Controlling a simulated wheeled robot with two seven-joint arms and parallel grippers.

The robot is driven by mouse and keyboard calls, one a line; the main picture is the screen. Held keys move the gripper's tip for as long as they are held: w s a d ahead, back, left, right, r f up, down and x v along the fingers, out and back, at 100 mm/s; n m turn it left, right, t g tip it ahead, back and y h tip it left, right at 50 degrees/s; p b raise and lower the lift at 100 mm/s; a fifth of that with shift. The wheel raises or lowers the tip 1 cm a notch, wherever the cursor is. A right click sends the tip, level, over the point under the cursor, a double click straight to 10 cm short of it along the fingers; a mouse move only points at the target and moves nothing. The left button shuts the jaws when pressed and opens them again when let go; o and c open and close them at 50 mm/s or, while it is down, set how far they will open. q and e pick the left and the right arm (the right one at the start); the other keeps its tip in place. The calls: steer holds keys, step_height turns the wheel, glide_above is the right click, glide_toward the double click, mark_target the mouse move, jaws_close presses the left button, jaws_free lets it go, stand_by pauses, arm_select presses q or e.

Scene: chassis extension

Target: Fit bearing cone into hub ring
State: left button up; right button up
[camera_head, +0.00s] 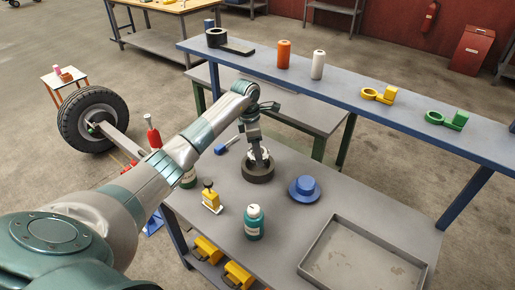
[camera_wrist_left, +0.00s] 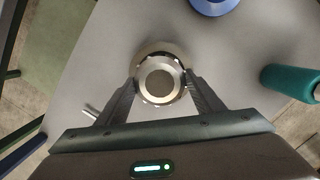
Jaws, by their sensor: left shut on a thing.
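The silvery bearing cone (camera_wrist_left: 160,80) is between the fingers of my left gripper (camera_wrist_left: 160,88), which is shut on it. In the head view the left gripper (camera_head: 258,158) points down over the dark hub ring (camera_head: 257,174) on the grey table, with the pale cone (camera_head: 259,154) at the ring's top. In the wrist view a paler, tan rim (camera_wrist_left: 158,47) shows around and behind the cone. I cannot tell how deep the cone sits in the ring, or whether it only rests above it. My right gripper is not in view.
A blue flanged hub (camera_head: 304,189) stands right of the ring. A green bottle (camera_head: 254,223) and a yellow stamp-like item (camera_head: 211,198) stand in front. A shallow grey tray (camera_head: 303,268) fills the table's front right. A blue shelf (camera_head: 340,84) with several parts runs behind.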

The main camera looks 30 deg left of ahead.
arm_select(q)
steer(key=shift+f, duration=0.7)
steer(key=shift+b, duration=0.8)
stand_by(1.7)
steer(key=shift+f+b, duration=0.8)
steer(key=shift+f, duration=0.1)
steer(key=o, duration=1.5)
steer(key=shift+s, duration=0.15)
steer(key=shift+o, duration=0.2)
steer(key=shift+w+a+r+b, duration=0.1)
steer(key=shift+w+r+b, duration=0.1)
steer(key=shift+r+b, duration=0.3)
steer(key=r, duration=0.1)
steer(key=r+b, duration=0.1)
steer(key=r, duration=0.1)
steer(key=s+r, duration=0.1)
steer(key=r, duration=0.1)
steer(key=shift+a+b, duration=0.25)
steer(key=shift+b, duration=0.05)
steer(key=shift+a+r, duration=0.1)
steer(key=shift+r, duration=0.7)
